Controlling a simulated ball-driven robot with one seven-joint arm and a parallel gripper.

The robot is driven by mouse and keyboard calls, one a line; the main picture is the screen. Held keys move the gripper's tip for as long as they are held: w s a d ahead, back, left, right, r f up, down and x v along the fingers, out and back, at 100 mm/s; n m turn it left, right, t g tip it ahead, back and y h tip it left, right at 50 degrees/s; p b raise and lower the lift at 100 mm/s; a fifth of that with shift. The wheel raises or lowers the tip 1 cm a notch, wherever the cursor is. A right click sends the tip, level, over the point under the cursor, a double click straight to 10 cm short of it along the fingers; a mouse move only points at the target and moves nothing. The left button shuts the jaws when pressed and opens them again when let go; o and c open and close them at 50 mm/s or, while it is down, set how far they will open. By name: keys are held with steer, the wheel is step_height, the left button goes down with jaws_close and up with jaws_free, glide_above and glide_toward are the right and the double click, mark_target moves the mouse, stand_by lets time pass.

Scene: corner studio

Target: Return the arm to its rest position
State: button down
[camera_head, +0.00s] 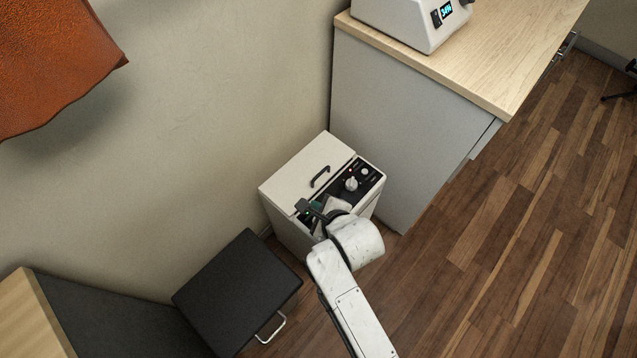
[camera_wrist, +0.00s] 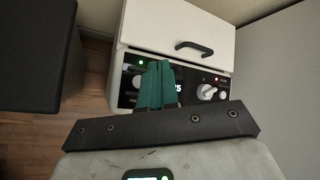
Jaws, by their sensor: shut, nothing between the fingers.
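My white arm reaches up from the bottom of the head view. My gripper (camera_head: 314,212) is in front of the control panel of a small white machine (camera_head: 300,175). In the wrist view the green fingers of my gripper (camera_wrist: 157,68) are together with nothing between them. They overlap the dark panel (camera_wrist: 190,88), and I cannot tell whether they touch it. The panel has a white knob (camera_wrist: 207,92) and small lights. A black handle (camera_wrist: 194,47) is on the machine's closed white lid (camera_wrist: 160,25).
A black box (camera_head: 240,290) with a metal handle stands left of the machine. A grey cabinet (camera_head: 400,120) with a wooden top stands to the right and carries a white device (camera_head: 410,20) with a lit display. Open wooden floor (camera_head: 520,240) lies at the right. An orange-brown thing (camera_head: 55,60) hangs at upper left.

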steer(key=s+d+r+n+g+h+p, duration=0.1)
steer(key=s+d+r+n+g+p, duration=0.1)
steer(key=s+d+n, duration=0.4)
steer(key=s+d+r+n+g+h+p, duration=0.2)
steer(key=s+d+r+n+p, duration=0.2)
steer(key=s+d+r+n, duration=0.3)
steer(key=s+d+r+n+g+h+p, duration=0.2)
steer(key=s+d+r+n, duration=0.3)
steer(key=s+d, duration=0.6)
steer(key=d+n+p, duration=0.1)
steer(key=d, duration=0.4)
steer(key=shift+s+d, duration=0.35)
steer(key=shift+d, duration=0.05)
